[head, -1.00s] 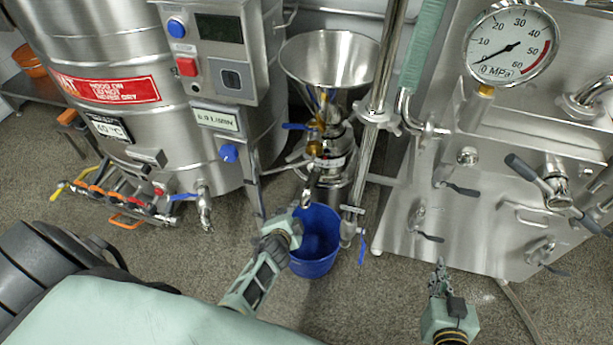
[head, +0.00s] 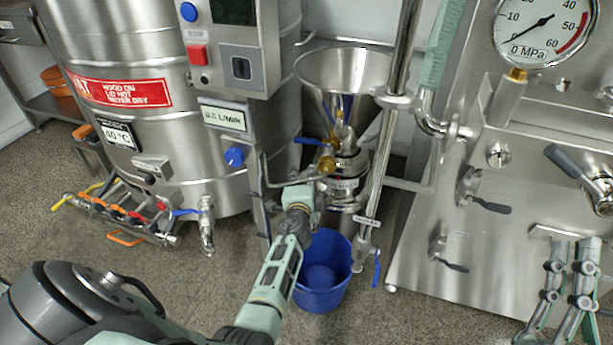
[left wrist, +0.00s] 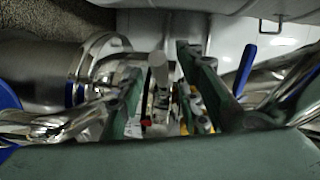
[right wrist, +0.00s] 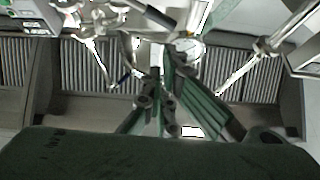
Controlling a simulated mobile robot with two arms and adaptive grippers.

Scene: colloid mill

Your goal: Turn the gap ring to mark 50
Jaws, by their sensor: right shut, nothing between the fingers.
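The colloid mill (head: 348,165) stands under a steel funnel (head: 345,75). A light band with small dark marks (head: 342,186), probably the gap ring, wraps its body; I cannot read the marks. My left gripper (head: 310,192) is at the front left of this band and partly hides it. In the left wrist view my left fingers (left wrist: 163,75) stand apart, with a pale rod (left wrist: 158,75) and small red and yellow parts showing between them. I cannot tell whether they touch anything. My right gripper (head: 572,248) is shut and empty, in front of the steel panel, far from the mill.
A blue bucket (head: 322,275) stands on the floor below the mill. A steel pipe (head: 385,150) rises right of the mill. A large tank (head: 120,60) and control box (head: 235,50) are left. A steel panel with a gauge (head: 542,27) is right.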

